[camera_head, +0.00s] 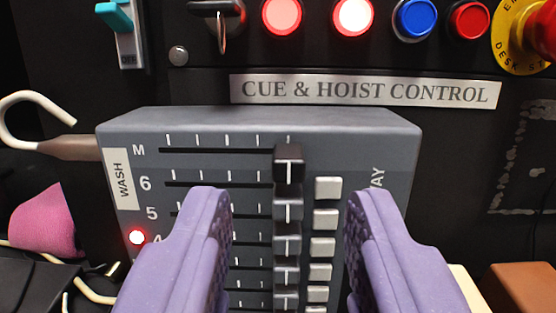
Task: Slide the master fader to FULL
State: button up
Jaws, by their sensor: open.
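The master fader (289,165) is the black knob on the top row, marked M, of a grey fader box (260,124). It sits near the right end of its slot, and the bare slot runs left towards the M. Several more black fader knobs line up below it, starting with row 6 (288,207). My gripper (288,205) is open, with one purple finger on each side of the column of knobs. The fingers touch no knob that I can make out. They hide parts of the lower rows and some of the lettering on the right.
White buttons (328,187) run down beside the knobs. Above the box is a panel with a teal switch (115,16), lit red buttons (281,15), a blue button (416,18) and a yellow-ringed red desk stop (522,32).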

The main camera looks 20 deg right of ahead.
aim_at(288, 173)
jog(key=shift+x, duration=1.7)
grip_shut()
jog(key=shift+w+a+b, duration=0.35)
jog(key=shift+w+a, duration=0.05)
jog(key=shift+a, duration=0.55)
jog(key=shift+w+a+b, duration=0.4)
jog(key=shift+a, duration=0.6)
jog(key=shift+w+a+b, duration=0.35)
jog(key=shift+w+a, duration=0.05)
jog(key=shift+a, duration=0.55)
grip_release()
jog(key=shift+w+a, duration=0.1)
jog(key=shift+a, duration=0.05)
